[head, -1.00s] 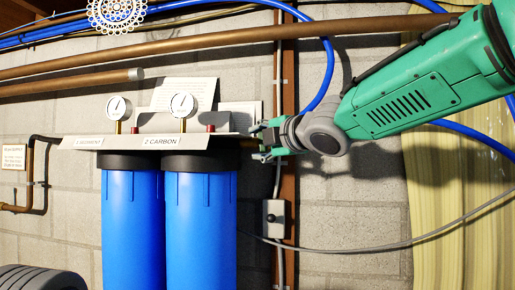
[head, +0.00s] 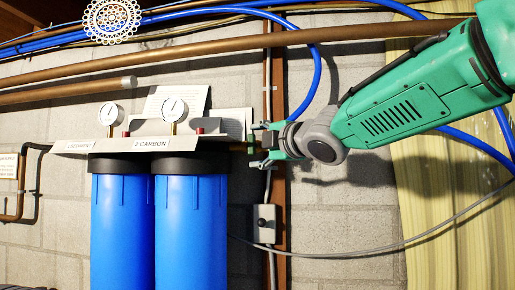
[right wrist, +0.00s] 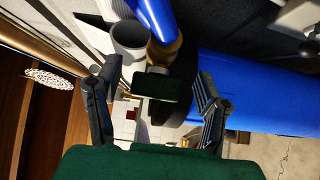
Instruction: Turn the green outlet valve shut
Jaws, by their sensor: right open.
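The green outlet valve (head: 251,144) shows as a small green piece at the right end of the filter unit in the head view. In the right wrist view its dark green handle (right wrist: 158,87) sits between the fingers, in front of a brass fitting (right wrist: 163,52). My right gripper (head: 259,146) comes in from the right with one finger above the valve and one below. Its fingers (right wrist: 160,92) are open in the right wrist view, with a gap on each side of the handle. My left gripper is in neither view.
Two blue filter housings (head: 190,230) hang below a bracket with two gauges (head: 173,110). A blue hose (head: 316,80) drops behind my right gripper. A brown post (head: 278,190) and a grey switch box (head: 265,223) are close below. Copper pipes (head: 200,64) run above.

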